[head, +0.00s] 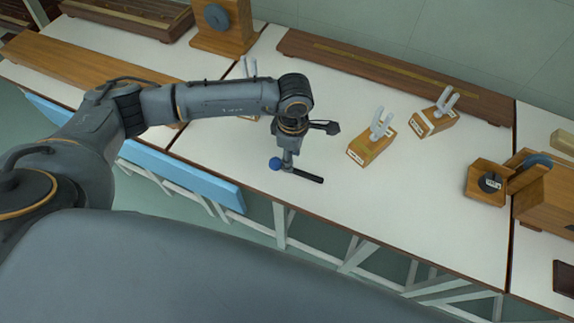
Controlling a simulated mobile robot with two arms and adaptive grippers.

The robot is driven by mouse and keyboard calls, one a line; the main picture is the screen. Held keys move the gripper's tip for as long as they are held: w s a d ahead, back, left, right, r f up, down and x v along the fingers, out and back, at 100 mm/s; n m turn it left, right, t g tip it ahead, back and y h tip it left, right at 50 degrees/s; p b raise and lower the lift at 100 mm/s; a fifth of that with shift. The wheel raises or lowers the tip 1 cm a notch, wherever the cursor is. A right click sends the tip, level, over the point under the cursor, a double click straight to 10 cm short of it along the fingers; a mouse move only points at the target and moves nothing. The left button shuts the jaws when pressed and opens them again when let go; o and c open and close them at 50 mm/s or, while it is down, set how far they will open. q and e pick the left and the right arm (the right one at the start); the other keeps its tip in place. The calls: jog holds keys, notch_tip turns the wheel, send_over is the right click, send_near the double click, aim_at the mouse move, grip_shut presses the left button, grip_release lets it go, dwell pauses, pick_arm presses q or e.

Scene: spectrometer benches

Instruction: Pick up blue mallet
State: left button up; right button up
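The blue mallet has a round blue head (275,163) and a dark handle (309,177) pointing right. It is near the front edge of the white bench top. My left gripper (288,162) points down over the mallet, with its fingertips at the neck just right of the blue head. The fingers overlap in this view, so I cannot tell whether they are shut on it. I cannot tell whether the mallet touches the bench. My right gripper is out of view.
Two wooden blocks with pale upright prongs (367,152) (431,124) stand right of my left gripper. A long wooden rail (390,75) lies along the back. A wooden device (486,182) stands at the right. The bench (400,215) is clear toward the front right.

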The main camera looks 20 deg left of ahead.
aim_at(296, 170)
pick_arm(q)
jog(key=f, duration=0.2)
jog(key=d+f+p, duration=0.1)
jog(key=f, duration=0.2)
jog(key=shift+w+f+p, duration=0.2)
jog(key=shift+f+p, duration=0.05)
jog(key=shift+p, duration=0.05)
jog(key=shift+f, duration=0.3)
grip_shut()
